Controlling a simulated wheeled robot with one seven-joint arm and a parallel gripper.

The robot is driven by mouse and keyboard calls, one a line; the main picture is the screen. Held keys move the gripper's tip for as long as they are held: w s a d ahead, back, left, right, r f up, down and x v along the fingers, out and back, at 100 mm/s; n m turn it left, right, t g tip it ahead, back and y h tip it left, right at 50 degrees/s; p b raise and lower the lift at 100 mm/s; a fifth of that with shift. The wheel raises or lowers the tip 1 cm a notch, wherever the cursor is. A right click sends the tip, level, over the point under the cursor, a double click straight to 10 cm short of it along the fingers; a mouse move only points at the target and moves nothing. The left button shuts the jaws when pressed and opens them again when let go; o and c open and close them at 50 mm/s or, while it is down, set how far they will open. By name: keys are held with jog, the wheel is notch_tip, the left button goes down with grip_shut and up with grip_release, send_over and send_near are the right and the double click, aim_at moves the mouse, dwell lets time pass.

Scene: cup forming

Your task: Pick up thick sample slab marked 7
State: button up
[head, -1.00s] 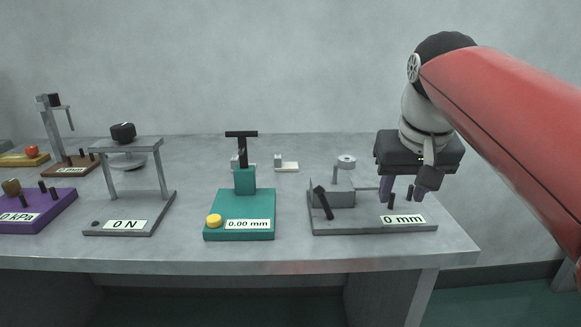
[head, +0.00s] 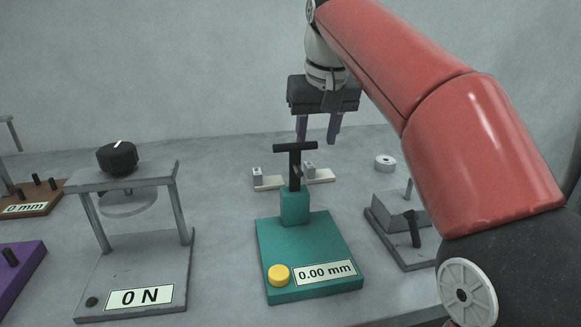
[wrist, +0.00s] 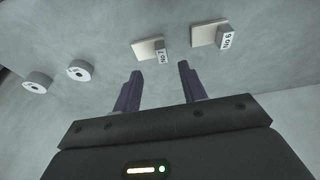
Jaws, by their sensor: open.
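The slab marked 7 (wrist: 146,49) is a flat cream plate with a grey upright tag reading "No 7". In the wrist view it lies just past my fingertips, a little left of the middle. In the head view it seems to be the right of two pale slabs (head: 323,175), partly hidden by the black T-handle. My gripper (head: 318,141) has its purple fingers spread and pointing down above the back of the bench. In the wrist view my gripper (wrist: 160,69) is open with nothing between its fingers, apart from the slab.
A similar slab marked 6 (wrist: 205,36) lies beside it. Two grey discs (wrist: 79,70) sit on the other side. In front stand a teal gauge with a T-handle (head: 308,255), a grey force frame (head: 140,270) and a grey device (head: 398,225).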

aim_at(310, 165)
jog(key=x, duration=0.2)
jog(key=b+x, duration=0.1)
jog(key=x, duration=0.4)
jog(key=shift+w+a+f+b, duration=0.1)
jog(key=shift+w+a+b, duration=0.1)
jog(key=shift+w+b, duration=0.15)
grip_shut()
